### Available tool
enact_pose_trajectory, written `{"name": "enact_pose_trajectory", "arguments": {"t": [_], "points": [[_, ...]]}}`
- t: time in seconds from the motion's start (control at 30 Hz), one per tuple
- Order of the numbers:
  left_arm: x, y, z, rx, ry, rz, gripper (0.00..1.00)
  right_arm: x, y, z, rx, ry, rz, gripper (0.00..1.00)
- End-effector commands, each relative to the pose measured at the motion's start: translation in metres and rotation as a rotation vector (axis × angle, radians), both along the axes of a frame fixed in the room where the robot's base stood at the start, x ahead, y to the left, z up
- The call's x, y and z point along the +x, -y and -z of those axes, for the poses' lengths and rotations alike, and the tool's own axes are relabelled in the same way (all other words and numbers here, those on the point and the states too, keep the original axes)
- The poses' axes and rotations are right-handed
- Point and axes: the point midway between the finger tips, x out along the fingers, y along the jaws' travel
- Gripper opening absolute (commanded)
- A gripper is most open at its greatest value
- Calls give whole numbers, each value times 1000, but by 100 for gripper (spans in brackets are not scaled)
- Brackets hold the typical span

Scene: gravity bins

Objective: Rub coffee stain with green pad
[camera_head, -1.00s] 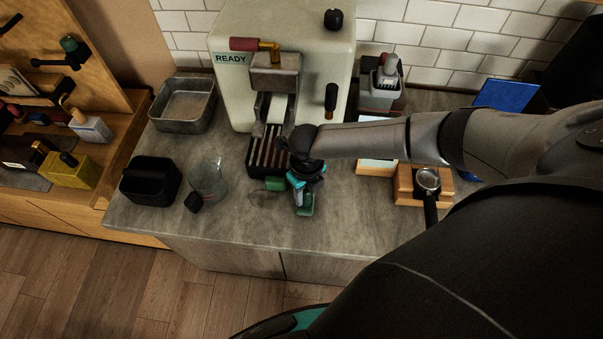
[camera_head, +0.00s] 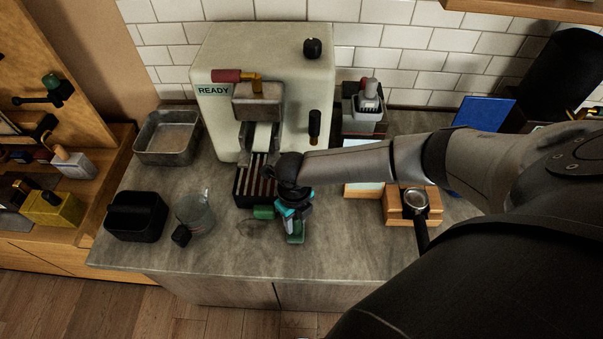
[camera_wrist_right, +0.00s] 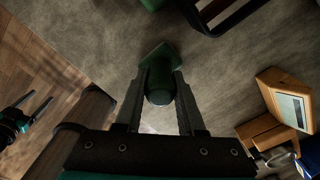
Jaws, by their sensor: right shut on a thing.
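My right gripper (camera_head: 293,222) is shut on the green pad (camera_head: 296,238), low over the counter in front of the coffee machine. In the right wrist view the pad (camera_wrist_right: 157,53) has a flat green base and a rounded dark green grip between the fingers (camera_wrist_right: 157,88). I cannot tell whether the pad touches the counter. A faint brownish coffee stain (camera_head: 250,228) shows on the counter just left of the pad. My left gripper (camera_wrist_right: 27,117) shows only in the right wrist view, empty with fingers apart, over the floor.
A second green block (camera_head: 263,212) lies by the slatted drip tray (camera_head: 244,190). A glass jug (camera_head: 198,217) and black bin (camera_head: 136,222) stand to the left. A portafilter (camera_head: 416,205) rests on a wooden stand to the right. The front counter strip is clear.

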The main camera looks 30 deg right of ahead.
Motion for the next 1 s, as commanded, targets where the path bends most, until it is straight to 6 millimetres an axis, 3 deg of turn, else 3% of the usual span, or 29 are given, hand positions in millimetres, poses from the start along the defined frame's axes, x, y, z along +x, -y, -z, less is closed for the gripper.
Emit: {"name": "enact_pose_trajectory", "arguments": {"t": [0.13,0.57,1.0], "points": [[0,0,4,0,0,0,70,6,-10,1,4,2,-2,0],[0,0,4,0,0,0,70,8,-13,0,4,2,-1,0],[0,0,13,0,0,0,70,23,-34,-1,3,1,0,0]]}}
